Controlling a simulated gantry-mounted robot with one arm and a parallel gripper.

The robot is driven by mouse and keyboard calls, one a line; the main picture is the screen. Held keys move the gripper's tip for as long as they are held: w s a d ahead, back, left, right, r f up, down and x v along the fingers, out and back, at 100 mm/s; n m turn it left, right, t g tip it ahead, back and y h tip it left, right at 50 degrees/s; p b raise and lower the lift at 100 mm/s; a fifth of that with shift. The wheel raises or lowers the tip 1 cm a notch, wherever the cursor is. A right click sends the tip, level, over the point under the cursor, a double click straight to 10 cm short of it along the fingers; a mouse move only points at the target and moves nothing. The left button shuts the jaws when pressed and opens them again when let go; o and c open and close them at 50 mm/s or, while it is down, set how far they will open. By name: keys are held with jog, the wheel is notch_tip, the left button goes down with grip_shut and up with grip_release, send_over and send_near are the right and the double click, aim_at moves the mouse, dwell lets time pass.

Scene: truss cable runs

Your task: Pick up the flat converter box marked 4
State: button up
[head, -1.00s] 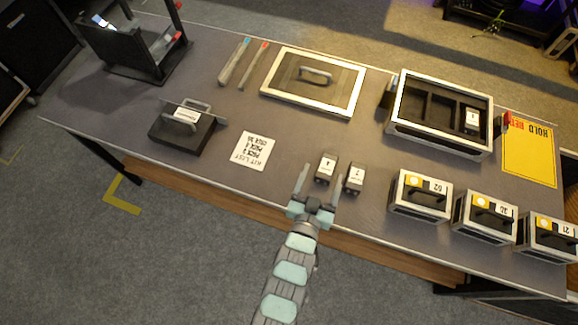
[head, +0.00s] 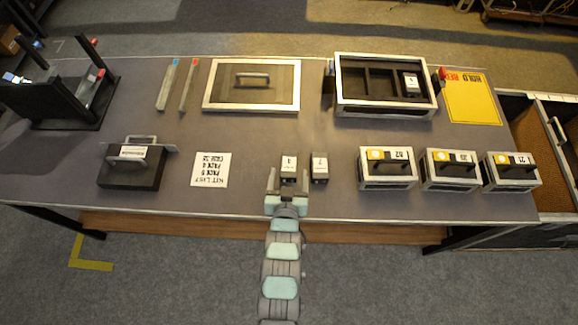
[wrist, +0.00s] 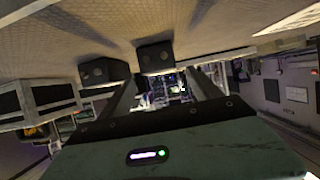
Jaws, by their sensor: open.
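The flat converter box marked 4 (head: 288,164) is a small dark box with a white label, lying near the table's front edge. A similar box with a different label, apparently 7 (head: 320,163), stands just to its right. My gripper (head: 288,182) is open at the near side of the box marked 4, its fingers towards either side of it. In the wrist view, the box marked 4 (wrist: 155,57) appears ahead between the open fingers (wrist: 163,90), and the other box (wrist: 103,71) is to its left. I cannot tell whether either finger touches the box.
Three cased units (head: 387,168) stand to the right. A kit list card (head: 210,169) and a dark handled block (head: 131,168) are on the left. A compartment tray (head: 386,108) holding a small box (head: 411,83) stands behind, beside a framed lid (head: 251,105).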

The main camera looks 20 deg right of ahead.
aim_at(289, 166)
jog(key=x, duration=0.3)
jog(key=shift+w+d, duration=0.1)
jog(key=shift+w, duration=0.05)
jog(key=shift+c, duration=0.5)
grip_shut()
